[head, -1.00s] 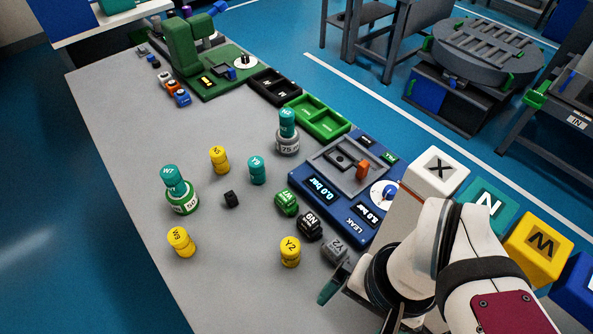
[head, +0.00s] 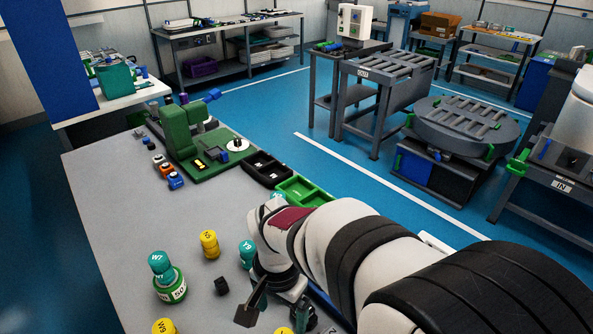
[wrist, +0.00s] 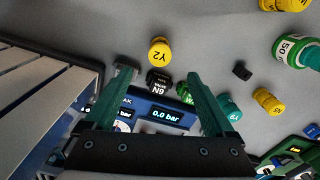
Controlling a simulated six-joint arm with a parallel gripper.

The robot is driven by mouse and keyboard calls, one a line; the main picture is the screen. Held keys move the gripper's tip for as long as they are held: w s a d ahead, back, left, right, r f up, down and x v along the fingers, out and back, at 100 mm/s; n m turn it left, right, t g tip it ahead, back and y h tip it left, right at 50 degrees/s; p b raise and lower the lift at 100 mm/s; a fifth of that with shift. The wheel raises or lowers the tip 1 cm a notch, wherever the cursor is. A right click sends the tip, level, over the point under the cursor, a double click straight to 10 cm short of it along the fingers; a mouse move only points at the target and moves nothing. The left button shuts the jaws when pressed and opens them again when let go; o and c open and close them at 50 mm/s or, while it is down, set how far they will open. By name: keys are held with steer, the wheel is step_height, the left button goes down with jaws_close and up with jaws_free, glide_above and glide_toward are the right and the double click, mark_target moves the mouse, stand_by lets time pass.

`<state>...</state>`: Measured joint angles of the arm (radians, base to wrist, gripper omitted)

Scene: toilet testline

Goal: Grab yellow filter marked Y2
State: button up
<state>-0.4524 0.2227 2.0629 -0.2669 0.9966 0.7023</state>
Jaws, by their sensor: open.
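The yellow filter marked Y2 (wrist: 160,51) stands on the grey table in the wrist view, ahead of my fingertips and roughly between them in the picture. In the head view only a sliver of yellow at the bottom edge (head: 284,331) shows there, partly cut off.
Beside N6 are a green filter (wrist: 185,92) and a grey one (wrist: 126,70). The blue leak tester (wrist: 160,116) shows between my fingers. Other yellow filters (head: 209,244) (head: 164,327), a teal filter (head: 247,254) and a green-based bottle (head: 170,284) stand on the left.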

step_height(320, 180, down, 14)
steer(key=shift+w+d+f, duration=0.1)
steer(key=shift+w+f, duration=0.05)
jaws_close()
stand_by(0.4)
